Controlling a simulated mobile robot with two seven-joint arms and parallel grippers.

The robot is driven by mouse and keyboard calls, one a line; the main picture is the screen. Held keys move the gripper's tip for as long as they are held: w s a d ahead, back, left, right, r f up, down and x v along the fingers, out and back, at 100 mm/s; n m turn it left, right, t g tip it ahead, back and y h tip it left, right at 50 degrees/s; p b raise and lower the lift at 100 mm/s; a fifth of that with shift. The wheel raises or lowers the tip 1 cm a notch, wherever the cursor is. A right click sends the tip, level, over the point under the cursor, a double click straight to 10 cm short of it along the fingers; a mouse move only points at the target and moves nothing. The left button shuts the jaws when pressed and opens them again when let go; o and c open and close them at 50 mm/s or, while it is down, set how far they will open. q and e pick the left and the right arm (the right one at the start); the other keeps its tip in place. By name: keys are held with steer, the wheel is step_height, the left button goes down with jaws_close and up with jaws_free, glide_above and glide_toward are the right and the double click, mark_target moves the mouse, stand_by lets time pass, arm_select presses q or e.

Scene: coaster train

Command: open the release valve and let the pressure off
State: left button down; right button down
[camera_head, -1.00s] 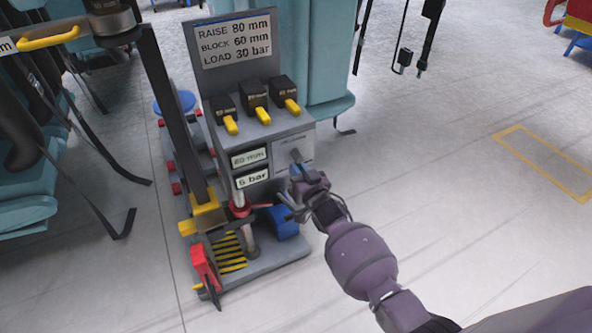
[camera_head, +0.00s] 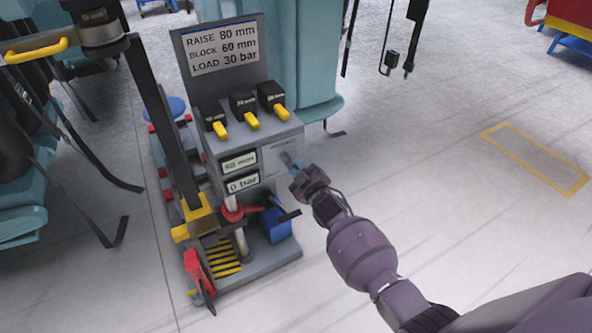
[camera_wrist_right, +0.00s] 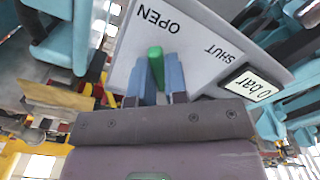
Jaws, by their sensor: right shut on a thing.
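The release valve's green lever (camera_wrist_right: 155,58) stands on a light panel (camera_wrist_right: 190,40) marked OPEN and SHUT, upside down in the wrist view. The lever is nearer the OPEN word. My right gripper (camera_wrist_right: 160,82) is shut on it, with a blue finger on each side. In the head view my right gripper (camera_head: 296,169) is at the valve panel on the right of the grey jack unit's face. The pressure display (camera_head: 243,183) reads 0 bar, also in the wrist view (camera_wrist_right: 256,89). The display above it (camera_head: 239,162) shows millimetres, too small to read surely.
A sign (camera_head: 222,46) reads raise 80 mm, block 60 mm, load 30 bar. A red-handled jack post (camera_head: 236,213) and a blue block (camera_head: 274,225) stand below.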

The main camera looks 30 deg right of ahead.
steer(key=shift+d+r+n, duration=0.1)
steer(key=shift+d+n, duration=0.05)
steer(key=shift+n, duration=0.35)
steer(key=c, duration=1.1)
jaws_free()
steer(key=shift+c, duration=0.2)
arm_select(q)
steer(key=shift+r, duration=0.1)
steer(key=shift+w, duration=0.1)
arm_select(e)
steer(key=shift+s, duration=0.15)
